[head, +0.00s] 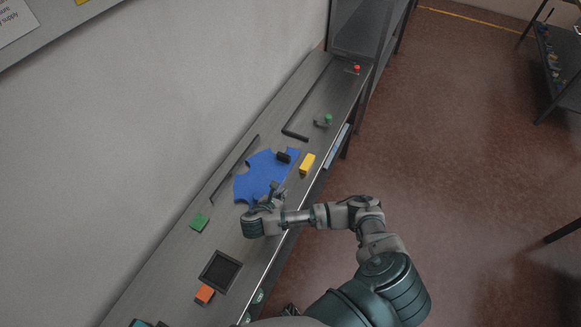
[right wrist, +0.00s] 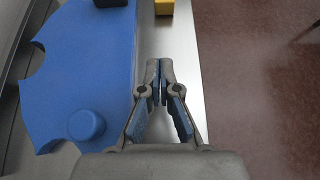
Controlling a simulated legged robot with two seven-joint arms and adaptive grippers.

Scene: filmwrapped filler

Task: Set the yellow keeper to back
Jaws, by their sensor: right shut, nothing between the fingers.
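The yellow keeper (head: 307,163) appears as a small yellow block at the bench's right edge, beside a blue plate (head: 262,176). Its near end also shows at the top of the right wrist view (right wrist: 164,7). A black block (head: 284,156) lies on the plate's far part, left of the yellow block. My right gripper (head: 276,189) is over the bench by the plate's right edge, short of the yellow block. In the right wrist view its fingertips (right wrist: 160,68) are together with nothing between them. My left gripper is not in view.
A round blue knob (right wrist: 86,124) stands on the plate. A green block (head: 199,222), a black square tray (head: 221,270) and an orange block (head: 205,294) are nearer. A green knob (head: 327,119) and a red knob (head: 356,69) are farther along. A wall borders the left.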

